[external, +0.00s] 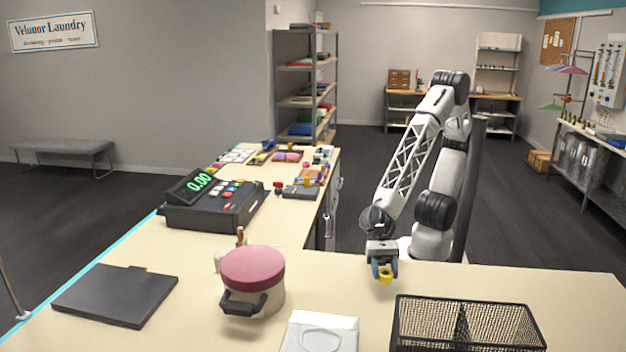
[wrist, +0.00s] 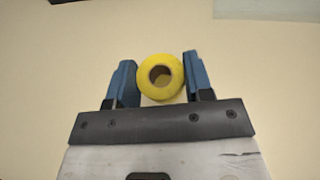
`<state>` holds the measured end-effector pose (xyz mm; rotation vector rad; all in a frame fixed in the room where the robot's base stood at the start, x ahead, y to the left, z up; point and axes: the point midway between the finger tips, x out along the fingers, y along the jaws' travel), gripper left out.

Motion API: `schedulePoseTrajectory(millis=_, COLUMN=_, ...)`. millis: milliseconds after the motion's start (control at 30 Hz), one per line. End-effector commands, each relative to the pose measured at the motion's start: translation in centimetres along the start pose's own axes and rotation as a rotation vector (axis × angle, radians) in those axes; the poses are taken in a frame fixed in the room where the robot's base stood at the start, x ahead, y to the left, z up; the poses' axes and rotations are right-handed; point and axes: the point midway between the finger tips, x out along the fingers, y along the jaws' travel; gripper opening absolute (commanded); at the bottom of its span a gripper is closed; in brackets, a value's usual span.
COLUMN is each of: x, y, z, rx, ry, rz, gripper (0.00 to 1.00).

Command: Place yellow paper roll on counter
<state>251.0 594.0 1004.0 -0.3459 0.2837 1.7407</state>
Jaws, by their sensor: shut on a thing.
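The yellow paper roll (wrist: 174,90) is between the two blue fingers of my gripper (wrist: 160,82) in the wrist view, its dark core hole facing the camera. In the external view the roll (external: 385,276) shows at the fingertips of my gripper (external: 383,268), which points down. My gripper is shut on the roll. The pale counter (external: 340,270) lies under it, behind the black wire basket. I cannot tell whether the roll touches the counter or hangs just above it.
A black wire basket (external: 466,325) stands in front. A pot with a pink lid (external: 253,275), a white packet (external: 320,332), a dark flat pad (external: 116,294) and a cash register (external: 212,200) are further left. Bare counter lies right of my gripper.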

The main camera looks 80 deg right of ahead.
Motion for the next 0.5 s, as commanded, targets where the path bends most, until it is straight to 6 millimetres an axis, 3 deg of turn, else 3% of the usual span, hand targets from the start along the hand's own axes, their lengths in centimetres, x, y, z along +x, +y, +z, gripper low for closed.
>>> schedulePoseTrajectory(millis=500, x=0.44, y=-0.23, z=-0.15, rx=0.000, ry=0.001, rz=0.001, gripper=0.24)
